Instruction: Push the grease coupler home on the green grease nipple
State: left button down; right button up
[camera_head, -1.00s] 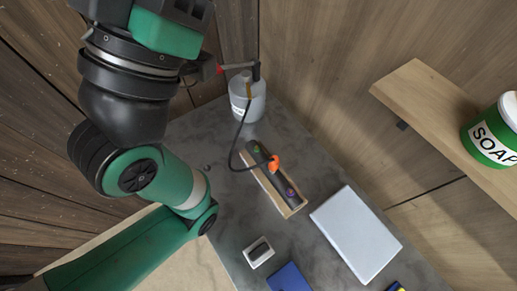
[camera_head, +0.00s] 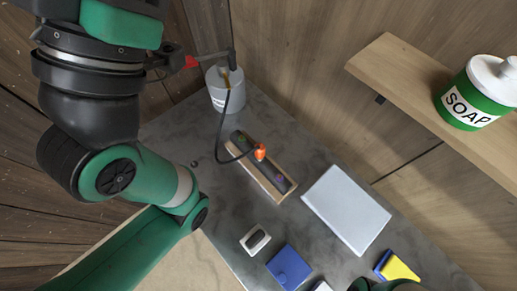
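The orange grease coupler (camera_head: 260,152) stands at the middle of the long block (camera_head: 268,188), on the end of a black hose (camera_head: 225,140). The green nipple (camera_head: 241,138) is at the block's far left end, apart from the coupler. A purple nipple (camera_head: 279,180) is at the near end. What lies under the coupler is hidden. The hose leads to a grey grease pump (camera_head: 226,90) with a red-ended lever (camera_head: 191,61). My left gripper (camera_head: 179,62) is at the red lever end; its finger opening is unclear. My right gripper is not clearly in view.
A pale flat panel (camera_head: 346,208) lies right of the block. A small white-framed item (camera_head: 255,240), a blue item (camera_head: 289,267) and a yellow-and-blue item (camera_head: 396,266) lie in front. A soap tub (camera_head: 472,100) stands on a wooden shelf (camera_head: 400,66).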

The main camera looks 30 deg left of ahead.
dwell(0.4)
pick_arm(q)
jog(key=shift+c, duration=2.1)
grip_release()
